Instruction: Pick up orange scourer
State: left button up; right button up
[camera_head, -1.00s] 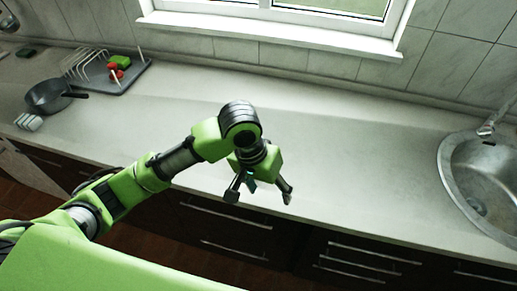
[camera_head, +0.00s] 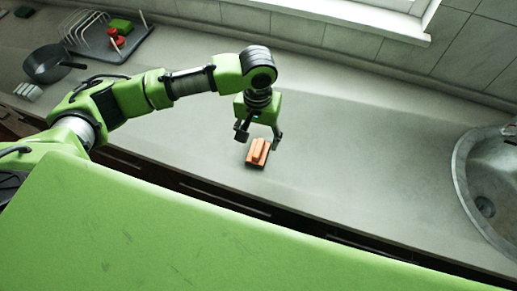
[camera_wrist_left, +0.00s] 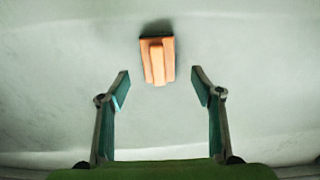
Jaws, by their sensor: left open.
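The orange scourer (camera_head: 258,152) lies on the grey countertop near its front edge. It has a raised grip on top and a dark base. My left gripper (camera_head: 259,139) is open and empty above the counter, close to the scourer. In the left wrist view the scourer (camera_wrist_left: 157,60) sits ahead of the gap between the two spread fingers (camera_wrist_left: 160,88), apart from both. My right gripper is not in view.
The countertop (camera_head: 350,150) around the scourer is clear. A round metal sink (camera_head: 490,190) is at the right. A dark pan (camera_head: 45,65) and a grey drying tray (camera_head: 125,52) with a rack and small red and green items are at the left.

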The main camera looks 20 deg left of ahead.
aim_at(258, 148)
pick_arm(q)
notch_tip(258, 148, down, 5)
jog(key=shift+s+d+f+p, duration=0.15)
jog(key=shift+f+p, duration=0.05)
jog(key=shift+p, duration=0.7)
jog(key=shift+f, duration=0.15)
jog(key=c, duration=1.2)
